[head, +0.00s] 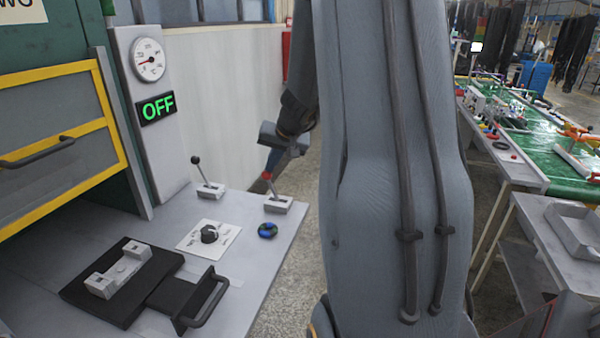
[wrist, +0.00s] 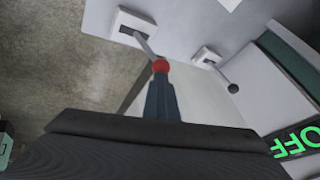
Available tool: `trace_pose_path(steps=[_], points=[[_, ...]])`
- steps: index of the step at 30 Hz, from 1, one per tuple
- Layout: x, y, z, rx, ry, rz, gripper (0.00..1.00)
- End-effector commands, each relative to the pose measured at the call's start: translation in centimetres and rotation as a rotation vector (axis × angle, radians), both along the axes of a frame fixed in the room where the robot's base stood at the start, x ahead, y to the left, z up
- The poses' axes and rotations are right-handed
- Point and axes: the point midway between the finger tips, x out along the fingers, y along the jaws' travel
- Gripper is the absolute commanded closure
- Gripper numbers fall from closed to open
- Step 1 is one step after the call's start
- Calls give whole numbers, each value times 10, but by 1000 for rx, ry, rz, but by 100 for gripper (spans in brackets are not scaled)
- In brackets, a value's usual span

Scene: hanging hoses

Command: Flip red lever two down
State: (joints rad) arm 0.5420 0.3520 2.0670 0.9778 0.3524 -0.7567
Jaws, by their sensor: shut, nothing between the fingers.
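The red-knobbed lever (head: 267,176) stands at the far right corner of the grey bench, on a small light base (head: 278,204). Its stick leans up and to the left in the head view. In the wrist view its red knob (wrist: 160,66) is right at the fingertips of my gripper (wrist: 160,88); I cannot tell whether they touch. In the head view my gripper (head: 272,163) is just above and behind the knob, pointing down, partly hidden by my arm. Its fingers are shut and empty.
A black-knobbed lever (head: 196,160) stands to the left; it also shows in the wrist view (wrist: 233,88). A rotary dial (head: 209,233), a blue knob (head: 267,230) and a black handled plate (head: 200,300) are nearer. A green OFF display (head: 158,108) hangs below a gauge (head: 148,60).

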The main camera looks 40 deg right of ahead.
Motion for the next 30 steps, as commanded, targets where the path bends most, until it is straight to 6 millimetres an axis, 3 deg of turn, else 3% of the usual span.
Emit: trace_pose_path(steps=[4,10,21,30], points=[[-3,-3,2,3,1,2,100],[-21,-26,24,-1,-5,-3,100],[-26,3,97,-3,-6,10,100],[-29,9,117,-1,-3,8,100]])
